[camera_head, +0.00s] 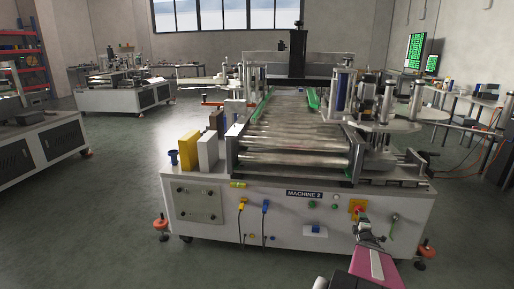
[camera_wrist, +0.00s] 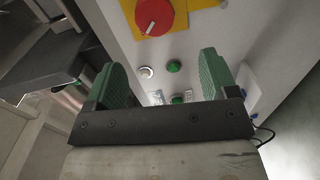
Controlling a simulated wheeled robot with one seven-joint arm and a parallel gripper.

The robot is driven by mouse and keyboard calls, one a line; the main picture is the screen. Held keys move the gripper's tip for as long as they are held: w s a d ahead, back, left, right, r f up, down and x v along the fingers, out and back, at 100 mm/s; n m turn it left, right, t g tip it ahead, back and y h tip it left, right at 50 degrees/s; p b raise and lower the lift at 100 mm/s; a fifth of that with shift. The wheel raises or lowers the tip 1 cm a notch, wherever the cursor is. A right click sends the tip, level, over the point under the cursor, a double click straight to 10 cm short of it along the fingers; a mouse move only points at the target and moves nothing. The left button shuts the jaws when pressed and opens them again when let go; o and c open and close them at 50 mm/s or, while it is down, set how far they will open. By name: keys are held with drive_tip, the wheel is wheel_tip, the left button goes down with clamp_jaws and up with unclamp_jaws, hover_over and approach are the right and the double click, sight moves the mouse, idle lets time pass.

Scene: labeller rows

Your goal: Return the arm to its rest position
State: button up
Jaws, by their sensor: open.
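My arm reaches up from the bottom right of the head view, with its pink link in front of the machine. My gripper (camera_head: 368,229) is close to the front panel of the machine labelled MACHINE 2 (camera_head: 270,228), just below a red rotary switch on a yellow plate (camera_head: 357,206). In the wrist view my gripper (camera_wrist: 163,75) is open, its two green-padded fingers apart with nothing between them. The red switch (camera_wrist: 154,16) lies beyond the fingertips, and green buttons (camera_wrist: 174,66) show on the panel between the fingers. No contact with the panel is visible.
A roller conveyor (camera_head: 298,130) tops the machine, with yellow and white blocks (camera_head: 189,151) at its left. Cables hang on the front panel. Orange-topped feet (camera_head: 425,250) stand at the corners. Open floor (camera_head: 90,235) lies to the left.

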drive_tip(key=s+a+r+m+g+y, duration=0.1)
drive_tip(key=a+r+m+g, duration=0.2)
drive_tip(key=a+m+g, duration=1.1)
drive_tip(key=s+a+r+g+y, duration=0.1)
drive_tip(key=s+a+r, duration=0.1)
drive_tip(key=s+a, duration=0.5)
drive_tip(key=s+a+r+g+y, duration=0.1)
drive_tip(key=s+a, duration=0.6)
drive_tip(key=a, duration=1.2)
wheel_tip(320, 180, up, 2)
drive_tip(key=shift+s+a+r+g+y, duration=0.1)
drive_tip(key=shift+s+a+g+y, duration=0.2)
drive_tip(key=shift+y, duration=0.5)
